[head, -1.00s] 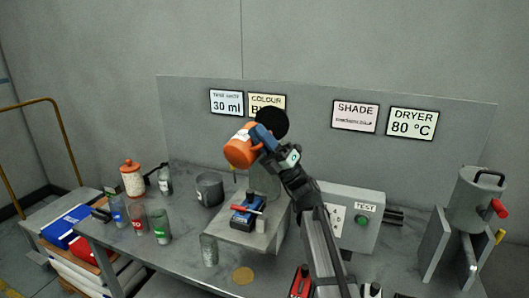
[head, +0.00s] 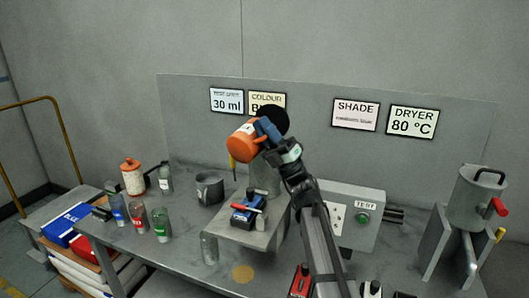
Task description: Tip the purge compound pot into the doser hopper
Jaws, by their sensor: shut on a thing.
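The orange pot with a white label (head: 242,143), apparently the purge compound pot, is held up in the air, strongly tilted, its lower end toward the lower left. My gripper (head: 266,133) has its blue fingers shut on it from the right. A pale grey cylinder (head: 265,181), apparently the doser hopper, stands below on the doser base (head: 245,234), partly hidden by my arm. The pot overhangs its left side. A thin yellow strip (head: 233,168) shows below the pot; I cannot tell whether it is falling compound or a fixed part. The pot's mouth is not clear.
A grey mug (head: 209,188) stands left of the doser. Several small bottles and an orange-topped jar (head: 132,177) are at the left. A clear glass (head: 209,248) stands in front. A test box (head: 352,220) and a grey canister (head: 477,200) are to the right. A black disc (head: 272,120) shows behind my gripper.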

